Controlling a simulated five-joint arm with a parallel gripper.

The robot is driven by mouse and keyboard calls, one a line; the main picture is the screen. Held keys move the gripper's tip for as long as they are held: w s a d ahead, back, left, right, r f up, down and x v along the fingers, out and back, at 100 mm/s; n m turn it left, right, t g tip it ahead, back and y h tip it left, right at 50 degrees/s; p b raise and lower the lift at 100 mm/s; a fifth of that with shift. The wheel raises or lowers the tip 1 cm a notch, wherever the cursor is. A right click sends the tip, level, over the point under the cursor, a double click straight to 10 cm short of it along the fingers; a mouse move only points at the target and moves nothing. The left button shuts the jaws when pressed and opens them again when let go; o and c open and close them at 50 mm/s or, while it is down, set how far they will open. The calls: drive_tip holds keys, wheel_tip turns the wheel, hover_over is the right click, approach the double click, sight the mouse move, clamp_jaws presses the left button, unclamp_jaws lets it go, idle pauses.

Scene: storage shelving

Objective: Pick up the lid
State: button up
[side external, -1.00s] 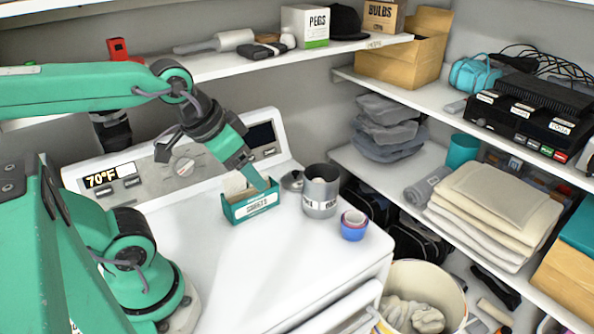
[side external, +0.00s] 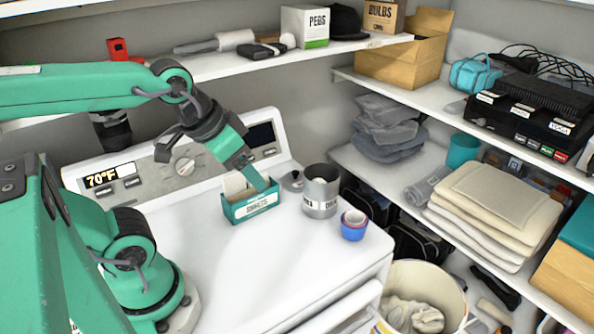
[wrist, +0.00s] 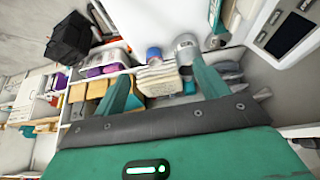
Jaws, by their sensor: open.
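A small grey lid (side external: 292,181) with a knob lies on the white appliance top, just left of and behind an open grey metal canister (side external: 321,190). My gripper (side external: 262,183) is open and points down at a small green box (side external: 250,204) of white sheets, left of the lid. A fingertip overlaps the box in the side view; whether it touches is unclear. In the wrist view, both green fingers of my gripper (wrist: 165,82) are spread with nothing held between them. The canister (wrist: 187,43) shows beyond them, but I cannot clearly pick out the lid there.
The control panel (side external: 185,165) rises behind the box. A loaded shelf (side external: 250,62) hangs above. The front of the white top (side external: 250,270) is clear. A bin (side external: 425,275) stands off its right edge.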

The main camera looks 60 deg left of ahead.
drive_tip(key=o, duration=0.5)
drive_tip(key=w+a+f+g, duration=0.1)
drive_tip(key=w+a, duration=0.4)
drive_tip(key=w, duration=0.5)
drive_tip(key=w+a+f+g, duration=0.1)
drive_tip(key=w+a, duration=0.3)
drive_tip(key=w, duration=0.5)
drive_tip(key=w+a+f+g, duration=0.1)
drive_tip(key=w+a+f, duration=0.1)
drive_tip(key=a+f, duration=0.2)
drive_tip(key=w+a+f+g, duration=0.1)
drive_tip(key=w+a+f, duration=0.2)
drive_tip(key=f, duration=0.3)
drive_tip(key=w+a+f+g, duration=0.1)
drive_tip(key=w+a+f, duration=0.1)
drive_tip(key=a+f, duration=0.2)
drive_tip(key=shift+w+a+f+g, duration=0.15)
drive_tip(key=shift+a+f+g, duration=0.15)
drive_tip(key=shift+a+f, duration=0.1)
